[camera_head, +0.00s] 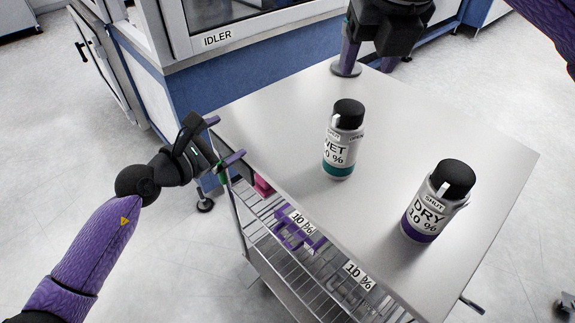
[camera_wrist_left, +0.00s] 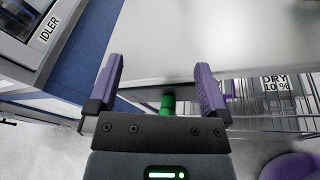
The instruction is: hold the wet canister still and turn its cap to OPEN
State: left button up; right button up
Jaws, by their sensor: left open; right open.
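The wet canister (camera_head: 339,158) stands upright on the cart top (camera_head: 285,125), with a teal band at its base. Its black cap (camera_head: 348,113) has a white mark that lines up with the word SHUT; part of another word shows to the right. My left gripper (camera_head: 222,140) is open and empty at the cart's left edge, apart from the canister. In the left wrist view its two purple fingers (camera_wrist_left: 159,68) are spread, with no canister in sight. My right gripper (camera_head: 367,62) is open near the cart's far edge, behind the wet canister and apart from it.
The dry canister (camera_head: 422,219), with a purple band and its mark at SHUT, stands upright to the front right. A wire shelf (camera_head: 290,262) with labels and purple and pink items is below. The idler cabinet (camera_head: 240,75) is behind. The cart top is otherwise clear.

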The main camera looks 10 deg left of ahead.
aim_at(327, 154)
pick_arm(q)
jog(key=s+d+g+h, duration=0.1)
jog(key=d+h, duration=0.1)
jog(key=d, duration=0.2)
jog(key=s+d+g+h, duration=0.1)
jog(key=s+d+h, duration=0.1)
jog(key=d+h, duration=0.1)
jog(key=s+d+g+h, duration=0.1)
jog(key=d+h, duration=0.1)
jog(key=d, duration=0.4)
jog(key=shift+s+d+r+n+h, duration=0.1)
jog(key=shift+s+r+n+h, duration=0.2)
jog(key=shift+s+r+n, duration=0.1)
jog(key=x, duration=1)
jog(key=shift+s, duration=0.1)
jog(key=c, duration=1.3)
